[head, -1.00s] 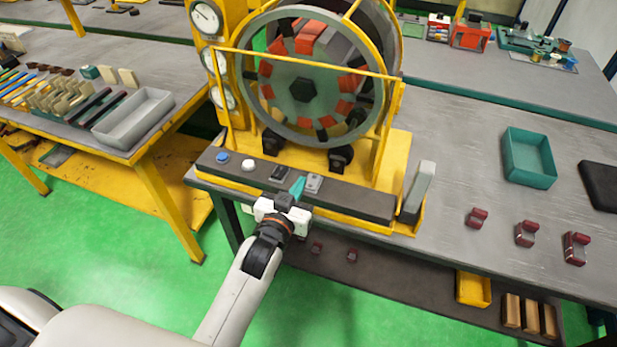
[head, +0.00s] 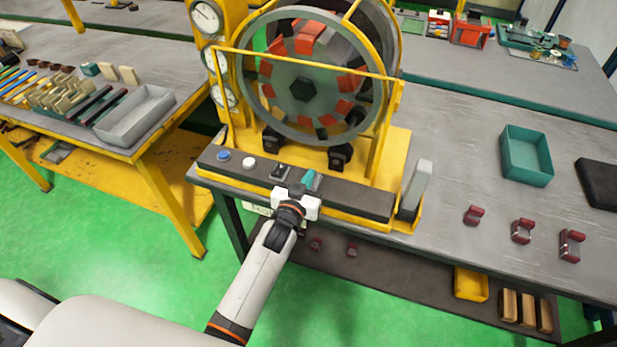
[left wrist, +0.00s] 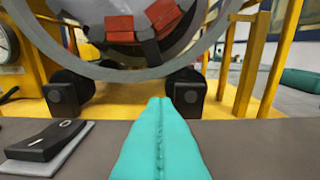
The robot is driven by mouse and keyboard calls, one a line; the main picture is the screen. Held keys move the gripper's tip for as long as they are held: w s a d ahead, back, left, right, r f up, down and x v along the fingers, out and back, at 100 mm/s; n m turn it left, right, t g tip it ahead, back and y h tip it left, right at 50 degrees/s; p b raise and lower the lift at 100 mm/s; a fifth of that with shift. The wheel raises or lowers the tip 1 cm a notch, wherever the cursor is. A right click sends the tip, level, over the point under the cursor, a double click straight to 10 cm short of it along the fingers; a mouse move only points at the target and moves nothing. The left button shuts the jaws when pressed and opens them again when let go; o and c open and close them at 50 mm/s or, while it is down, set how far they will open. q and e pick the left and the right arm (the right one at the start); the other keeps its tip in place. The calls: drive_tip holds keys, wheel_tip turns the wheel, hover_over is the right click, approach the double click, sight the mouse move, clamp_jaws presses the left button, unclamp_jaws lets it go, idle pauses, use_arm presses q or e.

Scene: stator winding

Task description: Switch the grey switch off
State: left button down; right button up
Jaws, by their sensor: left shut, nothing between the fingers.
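The control panel (head: 355,200) is a long dark strip on a yellow base in front of the large ring machine. My left gripper (head: 308,179) is over its middle, with teal fingers shut together and nothing between them. The fingers also fill the lower middle of the left wrist view (left wrist: 160,140), pointing towards the machine. My right gripper is not in view.
A blue button (head: 223,156) and a white button (head: 248,163) are further left on the panel. The ring machine (head: 303,90) stands behind. An upright grey block (head: 416,185) is at the panel's right end. A teal tray (head: 527,155) stands further right.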

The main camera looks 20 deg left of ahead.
use_arm(q)
drive_tip(key=shift+r+p, duration=0.15)
drive_tip(key=shift+p, duration=0.15)
drive_tip(key=shift+w+g+p, duration=0.15)
drive_tip(key=shift+g+p, duration=0.35)
drive_tip(key=shift+p, duration=0.6)
drive_tip(key=shift+f+b, duration=0.4)
drive_tip(key=shift+b, duration=0.05)
drive_tip(key=shift+r+p, duration=0.35)
drive_tip(key=shift+r, duration=0.1)
drive_tip(key=r+p, duration=0.3)
drive_tip(key=r, duration=0.1)
drive_tip(key=shift+w+r+p, duration=0.1)
drive_tip(key=shift+w+p, duration=0.2)
drive_tip(key=shift+p, duration=0.05)
drive_tip(key=shift+s+f+b, duration=0.25)
drive_tip(key=shift+s+b, duration=0.5)
drive_tip(key=shift+s, duration=0.4)
drive_tip(key=s+r+b, duration=0.1)
drive_tip(key=s+r, duration=0.2)
drive_tip(key=s, duration=0.4)
drive_tip(key=shift+a, duration=0.15)
